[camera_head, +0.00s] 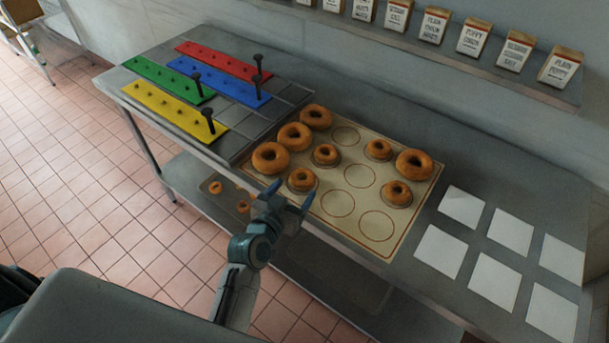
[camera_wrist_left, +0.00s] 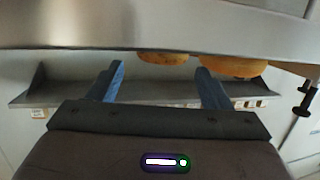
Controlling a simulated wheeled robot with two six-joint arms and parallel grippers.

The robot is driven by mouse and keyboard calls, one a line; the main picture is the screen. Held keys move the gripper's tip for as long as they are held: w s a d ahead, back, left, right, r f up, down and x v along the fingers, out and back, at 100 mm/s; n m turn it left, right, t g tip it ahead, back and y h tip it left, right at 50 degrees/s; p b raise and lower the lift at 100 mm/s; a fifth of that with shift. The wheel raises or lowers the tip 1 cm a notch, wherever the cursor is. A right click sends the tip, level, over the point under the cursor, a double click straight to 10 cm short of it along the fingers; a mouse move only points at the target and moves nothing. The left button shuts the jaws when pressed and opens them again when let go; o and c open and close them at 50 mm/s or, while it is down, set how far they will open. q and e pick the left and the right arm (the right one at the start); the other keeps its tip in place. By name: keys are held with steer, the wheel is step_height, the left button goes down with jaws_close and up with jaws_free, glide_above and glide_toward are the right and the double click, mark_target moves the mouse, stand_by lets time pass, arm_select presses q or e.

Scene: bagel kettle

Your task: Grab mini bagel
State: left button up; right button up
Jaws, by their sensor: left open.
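Several brown bagels, large and mini, sit on a beige mat (camera_head: 345,205) printed with circles. Mini bagels are near the front edge (camera_head: 302,179), behind it (camera_head: 326,154), at the back right (camera_head: 378,150) and at the right (camera_head: 397,193). Large bagels include one at the left (camera_head: 270,158) and one at the right (camera_head: 414,164). My left gripper (camera_head: 289,196) is open and empty at the counter's front edge, just in front of the nearest mini bagel. In the left wrist view, its blue fingers (camera_wrist_left: 160,85) are apart, and two bagels (camera_wrist_left: 162,58) (camera_wrist_left: 233,66) show partly, upside down.
Red, blue, green and yellow boards (camera_head: 222,85) with dark pegs lie on the counter's left. White squares (camera_head: 492,279) lie at the right. A wall shelf (camera_head: 440,60) holds several labelled bags. A lower shelf holds small bagels (camera_head: 216,187).

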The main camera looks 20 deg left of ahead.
mark_target(300, 181)
arm_select(q)
steer(key=shift+w+f, duration=0.15)
steer(key=shift+w, duration=0.55)
steer(key=p+x, duration=0.2)
steer(key=x, duration=0.2)
steer(key=shift+w, duration=0.1)
steer(key=shift+w+f, duration=0.2)
steer(key=shift+w, duration=0.35)
steer(key=c, duration=0.7)
